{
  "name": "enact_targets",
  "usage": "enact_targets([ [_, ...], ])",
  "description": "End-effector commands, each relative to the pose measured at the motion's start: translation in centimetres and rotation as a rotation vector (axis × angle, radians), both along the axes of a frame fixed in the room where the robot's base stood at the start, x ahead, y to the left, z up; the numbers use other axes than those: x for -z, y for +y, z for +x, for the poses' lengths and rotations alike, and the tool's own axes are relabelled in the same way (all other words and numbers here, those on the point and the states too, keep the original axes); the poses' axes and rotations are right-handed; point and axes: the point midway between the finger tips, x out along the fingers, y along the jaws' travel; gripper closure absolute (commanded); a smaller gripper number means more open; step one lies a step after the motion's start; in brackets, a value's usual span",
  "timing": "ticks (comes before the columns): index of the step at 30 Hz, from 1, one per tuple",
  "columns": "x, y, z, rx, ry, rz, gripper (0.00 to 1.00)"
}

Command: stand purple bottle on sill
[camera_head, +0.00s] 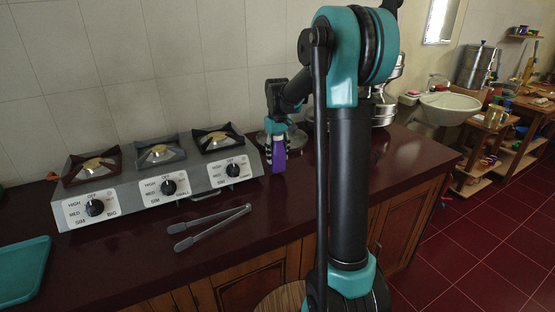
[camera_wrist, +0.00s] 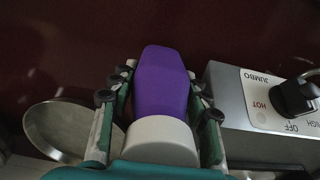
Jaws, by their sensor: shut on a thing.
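The purple bottle (camera_head: 279,157) is in my gripper (camera_head: 275,140), close to the right end of the stove in the head view. In the wrist view the purple bottle (camera_wrist: 161,82) lies between the two fingers of my gripper (camera_wrist: 158,103), which is shut on it. Its white end (camera_wrist: 161,140) faces the wrist camera, and its purple end points away toward the dark red counter. In the head view the bottle looks about upright. I cannot tell whether its lower end touches the counter. No sill can be made out for certain.
A grey stove (camera_head: 160,187) with several knobs stands left of the bottle. Metal tongs (camera_head: 212,227) lie on the dark red counter (camera_head: 150,262). A teal tray (camera_head: 22,272) is at the left. A round metal lid or pan (camera_wrist: 68,130) is beside the gripper. Metal pots (camera_head: 385,108) stand behind my arm.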

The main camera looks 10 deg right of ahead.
Motion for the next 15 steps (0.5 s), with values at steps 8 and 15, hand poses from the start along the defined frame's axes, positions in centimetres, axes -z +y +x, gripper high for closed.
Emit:
enact_targets([
  [8,1.7,0.0,0.0,0.000,0.000,0.000,0.84],
  [15,1.9,0.0,0.0,0.000,0.000,0.000,0.51],
])
